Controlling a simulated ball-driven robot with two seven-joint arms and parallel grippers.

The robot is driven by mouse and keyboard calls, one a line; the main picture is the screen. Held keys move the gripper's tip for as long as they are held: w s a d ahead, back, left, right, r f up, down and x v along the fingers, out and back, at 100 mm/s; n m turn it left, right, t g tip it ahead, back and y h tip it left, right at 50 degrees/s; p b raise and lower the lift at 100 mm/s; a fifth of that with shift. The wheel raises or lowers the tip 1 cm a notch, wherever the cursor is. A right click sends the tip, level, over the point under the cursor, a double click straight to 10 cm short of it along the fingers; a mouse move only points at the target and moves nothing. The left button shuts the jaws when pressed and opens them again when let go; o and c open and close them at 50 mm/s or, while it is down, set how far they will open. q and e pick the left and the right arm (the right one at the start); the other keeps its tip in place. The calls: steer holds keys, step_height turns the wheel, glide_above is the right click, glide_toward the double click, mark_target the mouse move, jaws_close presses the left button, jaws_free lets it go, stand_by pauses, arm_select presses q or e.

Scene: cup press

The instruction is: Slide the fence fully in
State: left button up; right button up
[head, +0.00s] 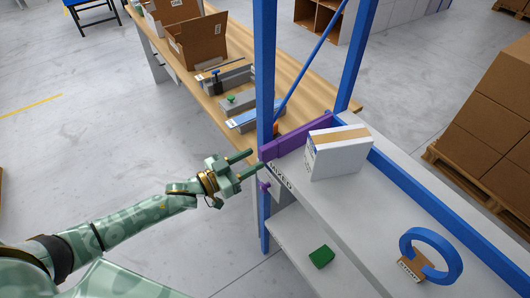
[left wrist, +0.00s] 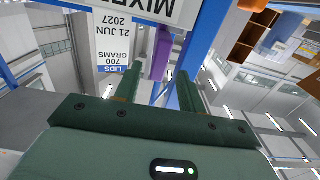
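The purple fence (head: 308,136) lies across the end of the grey shelf top, beside a blue post, with its near end at the shelf's left edge. My left gripper (head: 256,159) is just left of that end, its two fingers apart. In the left wrist view the purple fence (left wrist: 162,52) shows in the gap between the open fingers of my left gripper (left wrist: 156,88). I cannot tell whether the fingers touch it. A white box (head: 336,156) with a tan tape strip stands on the shelf top against or close to the fence. My right gripper is not in view.
The blue post (head: 265,75) rises close to my left gripper. A blue ring (head: 432,240) stands on the shelf top, and a green block (head: 321,257) lies on the lower shelf. A wooden table (head: 250,70) with cartons is behind. Floor to the left is clear.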

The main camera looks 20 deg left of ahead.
mark_target(262, 157)
arm_select(q)
steer(key=x, duration=0.5)
steer(key=shift+w+d, duration=0.1)
steer(key=shift+w, duration=0.05)
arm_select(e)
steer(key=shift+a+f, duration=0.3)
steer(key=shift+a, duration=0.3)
arm_select(q)
steer(key=shift+c, duration=0.3)
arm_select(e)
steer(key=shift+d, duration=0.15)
